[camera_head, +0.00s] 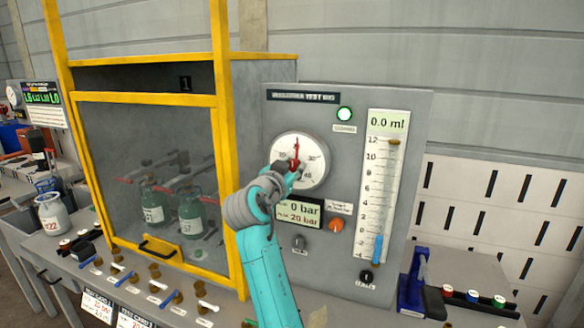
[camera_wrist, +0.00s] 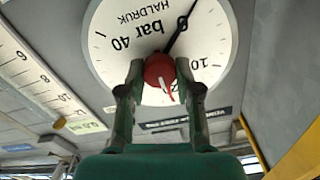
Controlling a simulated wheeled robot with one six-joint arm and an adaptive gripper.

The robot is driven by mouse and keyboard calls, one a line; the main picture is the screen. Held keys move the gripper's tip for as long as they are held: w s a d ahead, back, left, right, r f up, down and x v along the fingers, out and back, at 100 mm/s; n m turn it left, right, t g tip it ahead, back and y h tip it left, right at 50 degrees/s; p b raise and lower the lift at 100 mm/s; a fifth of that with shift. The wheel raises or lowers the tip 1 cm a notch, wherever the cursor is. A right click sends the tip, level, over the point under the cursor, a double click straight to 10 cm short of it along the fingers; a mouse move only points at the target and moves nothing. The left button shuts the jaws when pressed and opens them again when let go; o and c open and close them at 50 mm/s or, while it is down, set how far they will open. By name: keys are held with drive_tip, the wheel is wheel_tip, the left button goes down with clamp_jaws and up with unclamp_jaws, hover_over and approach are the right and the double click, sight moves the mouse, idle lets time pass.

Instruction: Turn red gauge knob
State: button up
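The red gauge knob (camera_wrist: 160,71) sits at the centre of the round white gauge (camera_wrist: 109,47) in the wrist view. A black needle runs from it towards the upper right, and a small red-and-white pointer lies over its lower part. My gripper (camera_wrist: 160,66) has one finger on each side of the knob, and both fingertips appear to touch it. In the head view my gripper (camera_head: 291,174) is at the middle of the gauge (camera_head: 284,145) and hides much of the knob. A red needle there points up.
The display (camera_head: 299,212) below the gauge reads 0 bar, with 20 bar beneath. A yellow-framed cabinet (camera_head: 228,150) stands close on the left.

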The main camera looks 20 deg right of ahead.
clamp_jaws()
drive_tip(key=shift+n, duration=0.4)
drive_tip(key=n, duration=0.5)
drive_tip(key=shift+n, duration=0.3)
drive_tip(key=n, duration=0.5)
drive_tip(key=shift+w+a+n, duration=0.1)
drive_tip(key=shift+n, duration=0.3)
drive_tip(key=o, duration=0.8)
unclamp_jaws()
